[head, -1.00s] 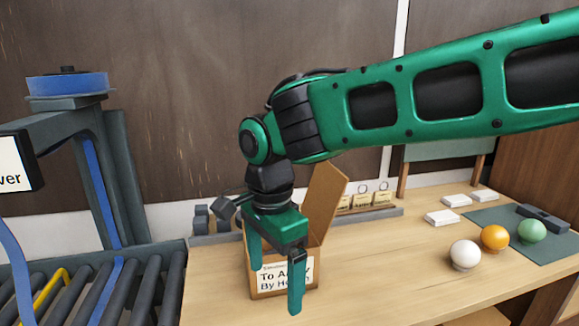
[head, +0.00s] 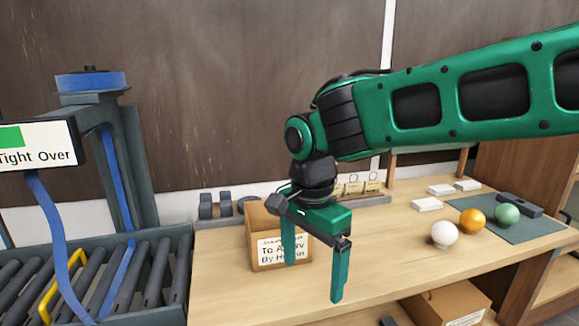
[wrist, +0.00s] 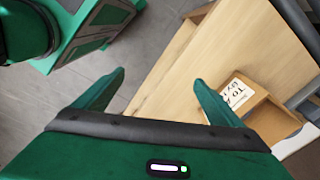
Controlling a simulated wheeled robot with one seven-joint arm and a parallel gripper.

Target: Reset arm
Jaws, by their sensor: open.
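My gripper (head: 312,268) is green, with its two fingers apart and pointing down. Nothing is between them. In the head view it hangs above the front part of the wooden table, in front of a small cardboard box (head: 268,255) with a printed label, and hides part of that label. In the wrist view my gripper (wrist: 160,85) is also open and empty, over the table's edge and the grey floor. The labelled box (wrist: 262,112) lies to the right of the fingers there. My green arm reaches in from the right side of the head view.
A roller conveyor (head: 90,285) with a sign (head: 38,147) stands left. A cardboard box (head: 447,303) sits below the table.

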